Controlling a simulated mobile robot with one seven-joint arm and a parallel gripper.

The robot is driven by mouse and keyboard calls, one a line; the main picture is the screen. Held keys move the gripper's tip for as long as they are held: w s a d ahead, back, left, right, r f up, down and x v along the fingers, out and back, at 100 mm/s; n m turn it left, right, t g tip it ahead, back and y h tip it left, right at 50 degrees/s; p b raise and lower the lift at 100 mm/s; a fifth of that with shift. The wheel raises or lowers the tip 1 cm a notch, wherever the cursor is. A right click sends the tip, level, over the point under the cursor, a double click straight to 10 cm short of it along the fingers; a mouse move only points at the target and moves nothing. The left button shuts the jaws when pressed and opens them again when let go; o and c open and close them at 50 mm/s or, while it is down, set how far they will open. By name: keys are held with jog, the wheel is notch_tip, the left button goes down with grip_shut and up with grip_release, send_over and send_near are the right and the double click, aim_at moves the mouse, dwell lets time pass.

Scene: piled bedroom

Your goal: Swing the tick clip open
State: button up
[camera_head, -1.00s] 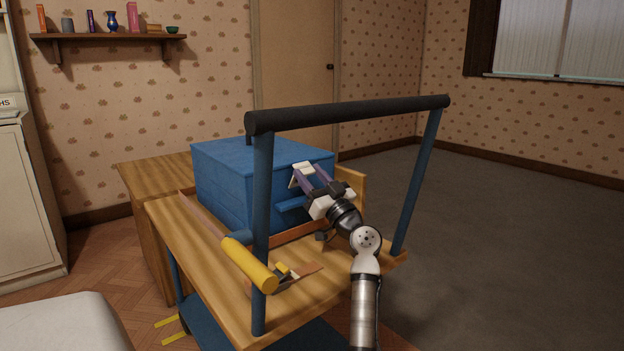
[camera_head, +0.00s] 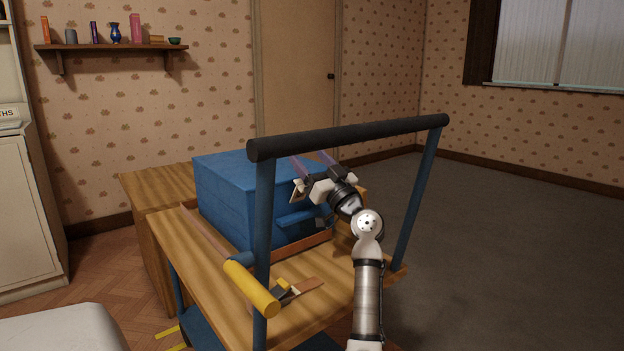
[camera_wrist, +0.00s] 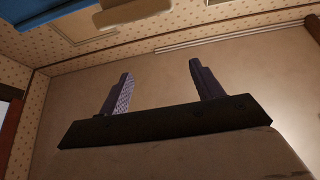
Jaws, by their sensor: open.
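I cannot tell for certain which part is the tick clip. A small cream flap (camera_head: 298,190) shows at the front of the blue box (camera_head: 232,200), just left of my gripper, and is the likeliest part. In the wrist view a cream piece (camera_wrist: 130,12) lies beside the blue surface (camera_wrist: 50,12) at the top edge, beyond the fingertips. My gripper (camera_head: 308,156) is open and raised near the box's upper front edge, its two purple fingers pointing up. The wrist view shows the fingers (camera_wrist: 160,70) wide apart with nothing between them.
The box stands on a wooden-topped trolley (camera_head: 190,265). A yellow grip (camera_head: 250,288) and a small buckle-like piece (camera_head: 285,290) are at the near end. Open carpet (camera_head: 500,260) is on the right.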

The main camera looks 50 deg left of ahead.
notch_tip(320, 180, up, 12)
jog(key=p, duration=0.2)
jog(key=shift+r+p, duration=0.2)
jog(key=shift+p, duration=0.2)
